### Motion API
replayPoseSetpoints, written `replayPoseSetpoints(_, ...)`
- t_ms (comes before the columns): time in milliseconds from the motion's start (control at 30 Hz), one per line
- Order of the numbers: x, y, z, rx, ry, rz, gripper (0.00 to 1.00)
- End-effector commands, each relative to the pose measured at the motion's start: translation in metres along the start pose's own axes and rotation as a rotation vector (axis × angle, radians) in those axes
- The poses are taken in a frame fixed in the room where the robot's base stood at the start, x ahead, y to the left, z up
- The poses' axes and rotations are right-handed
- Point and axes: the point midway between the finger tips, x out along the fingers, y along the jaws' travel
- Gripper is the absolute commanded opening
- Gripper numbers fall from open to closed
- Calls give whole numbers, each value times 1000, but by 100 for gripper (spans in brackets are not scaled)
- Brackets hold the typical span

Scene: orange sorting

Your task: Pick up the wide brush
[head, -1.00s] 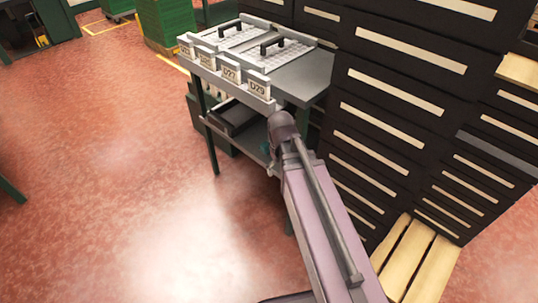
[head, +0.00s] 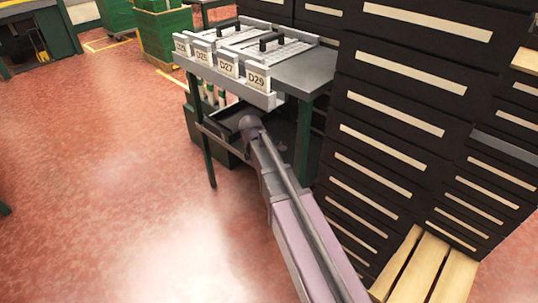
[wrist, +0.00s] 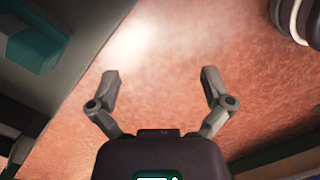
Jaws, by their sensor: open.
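I cannot make out a wide brush in either view. My gripper (wrist: 160,75) is open and empty in the wrist view, with its two fingers spread over red floor. A teal, block-like thing (wrist: 38,42) shows at the upper left of the wrist view, beside a grey surface, apart from the fingers; I cannot tell what it is. In the head view my arm reaches toward the grey workbench (head: 305,75), and my gripper is hidden there.
The bench carries trays with black handles (head: 228,32) and a row of number labels such as D29 (head: 258,80). A lower shelf sits beneath. A dark drawer cabinet (head: 400,120) stands right, by wooden slats (head: 425,270). The red floor (head: 110,170) at left is clear.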

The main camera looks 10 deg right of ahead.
Motion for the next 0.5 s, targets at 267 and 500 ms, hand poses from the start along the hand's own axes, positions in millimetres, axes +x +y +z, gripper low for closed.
replayPoseSetpoints(267, -17, 73, 17, -353, 59, 12, 100)
replayPoseSetpoints(500, -27, 120, 36, -608, 108, 42, 100)
